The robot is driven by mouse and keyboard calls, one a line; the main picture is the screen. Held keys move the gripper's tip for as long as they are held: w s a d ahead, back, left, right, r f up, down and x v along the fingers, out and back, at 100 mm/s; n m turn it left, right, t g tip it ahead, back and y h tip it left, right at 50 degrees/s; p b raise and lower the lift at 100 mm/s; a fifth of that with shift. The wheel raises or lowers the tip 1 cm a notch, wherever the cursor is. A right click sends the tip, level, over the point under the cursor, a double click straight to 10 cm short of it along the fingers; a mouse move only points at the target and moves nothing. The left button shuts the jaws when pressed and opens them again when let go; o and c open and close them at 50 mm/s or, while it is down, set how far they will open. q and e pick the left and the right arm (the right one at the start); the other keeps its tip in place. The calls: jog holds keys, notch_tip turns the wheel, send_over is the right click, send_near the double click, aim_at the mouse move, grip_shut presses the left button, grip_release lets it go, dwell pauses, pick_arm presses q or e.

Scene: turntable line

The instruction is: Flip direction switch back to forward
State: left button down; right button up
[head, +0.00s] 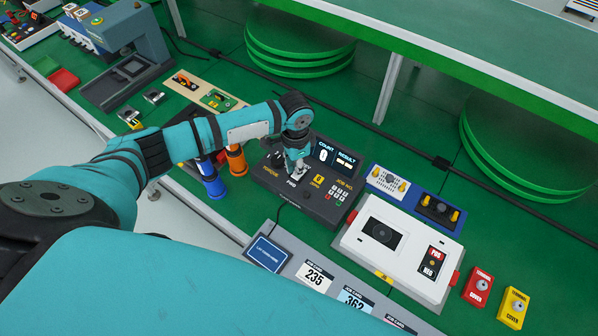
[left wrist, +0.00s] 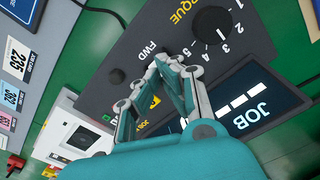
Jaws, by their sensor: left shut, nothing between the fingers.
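The dark grey control box (head: 322,207) sits on the green bench, with COUNT and RESULT displays, a keypad and a yellow emblem. My left gripper (head: 293,174) points down at its left part, by the FWD label. In the left wrist view, the shut fingers (left wrist: 170,66) are close to the FWD label (left wrist: 150,50), with nothing between them. The direction switch is not clearly visible; the fingers may hide it, so I cannot tell its position or whether they touch it. A round TORQUE dial (left wrist: 212,24) is beside the fingers. My right gripper is out of view.
Orange (head: 236,160) and blue (head: 211,180) tools stand left of the control box. A white tester box (head: 355,240) is on its right, with red (head: 478,286) and yellow (head: 512,306) blocks beyond. Job cards line the front ledge. Green discs (head: 300,50) lie behind.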

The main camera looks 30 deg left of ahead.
pick_arm(q)
jog(key=shift+f+b, duration=0.3)
jog(key=shift+f, duration=0.35)
jog(key=shift+f, duration=0.45)
dwell(0.4)
jog(key=shift+s, duration=0.1)
notch_tip(320, 180, up, 7)
jog(key=p, duration=0.7)
jog(key=shift+r+p, duration=0.1)
jog(key=shift+p, duration=0.3)
